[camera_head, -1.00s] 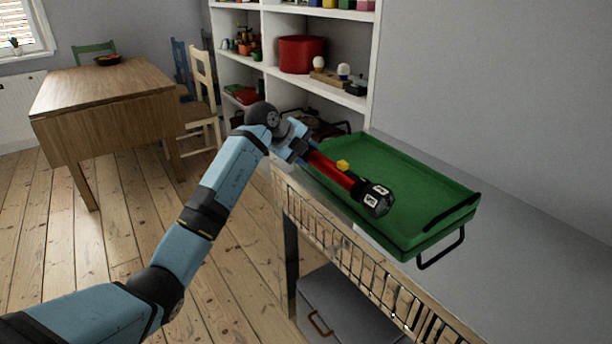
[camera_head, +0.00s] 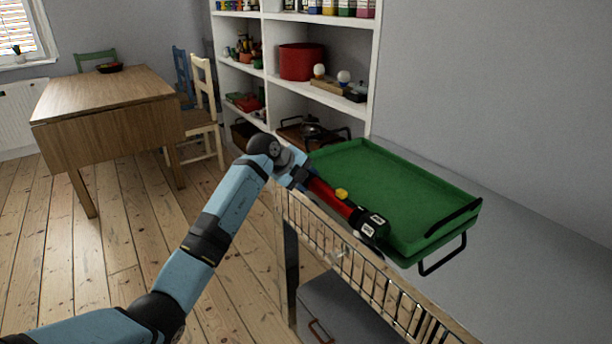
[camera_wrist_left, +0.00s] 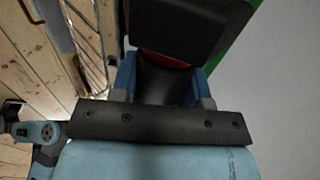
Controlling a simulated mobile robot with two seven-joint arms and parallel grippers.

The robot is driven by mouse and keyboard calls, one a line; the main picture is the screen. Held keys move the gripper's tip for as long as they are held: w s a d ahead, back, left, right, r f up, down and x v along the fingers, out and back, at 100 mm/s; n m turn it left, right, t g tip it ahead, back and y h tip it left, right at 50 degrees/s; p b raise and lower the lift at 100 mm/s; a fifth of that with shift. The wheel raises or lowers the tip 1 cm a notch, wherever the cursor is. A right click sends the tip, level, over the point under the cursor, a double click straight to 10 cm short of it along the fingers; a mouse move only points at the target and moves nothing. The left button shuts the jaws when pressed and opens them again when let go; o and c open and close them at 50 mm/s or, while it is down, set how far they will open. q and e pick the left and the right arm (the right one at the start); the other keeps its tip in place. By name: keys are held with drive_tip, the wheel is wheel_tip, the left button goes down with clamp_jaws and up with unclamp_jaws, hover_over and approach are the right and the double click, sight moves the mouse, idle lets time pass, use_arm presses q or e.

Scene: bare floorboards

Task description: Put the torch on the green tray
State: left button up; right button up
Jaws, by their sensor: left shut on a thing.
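The torch points down to the right, along the near edge of the green tray (camera_head: 400,180). I cannot tell whether it touches the tray. The tray is empty, has black handles and rests on the grey surface. In the left wrist view the torch's dark end (camera_wrist_left: 172,80) sits between the fingers, with a strip of green tray (camera_wrist_left: 232,50) beyond. My right gripper is not in view.
The grey counter (camera_head: 520,260) has free room right of the tray. A slatted rail (camera_head: 350,265) runs along its front. A white shelf unit (camera_head: 372,60) with a red tub (camera_head: 300,62) stands behind. A wooden table (camera_head: 105,95) and chairs stand far left.

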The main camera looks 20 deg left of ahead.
use_arm(q)
drive_tip(key=shift+f, duration=0.2)
drive_tip(key=o, duration=1)
drive_tip(key=shift+o, duration=0.3)
drive_tip(key=shift+f, duration=0.1)
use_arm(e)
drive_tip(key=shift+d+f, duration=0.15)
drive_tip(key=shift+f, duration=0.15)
use_arm(q)
drive_tip(key=shift+r, duration=0.2)
drive_tip(key=v, duration=0.3)
drive_tip(key=shift+w+d+r, duration=0.1)
drive_tip(key=shift+w+r, duration=0.15)
drive_tip(key=p+v, duration=0.2)
drive_tip(key=v, duration=0.7)
drive_tip(key=shift+s+r, duration=0.25)
drive_tip(key=shift+s, duration=0.05)
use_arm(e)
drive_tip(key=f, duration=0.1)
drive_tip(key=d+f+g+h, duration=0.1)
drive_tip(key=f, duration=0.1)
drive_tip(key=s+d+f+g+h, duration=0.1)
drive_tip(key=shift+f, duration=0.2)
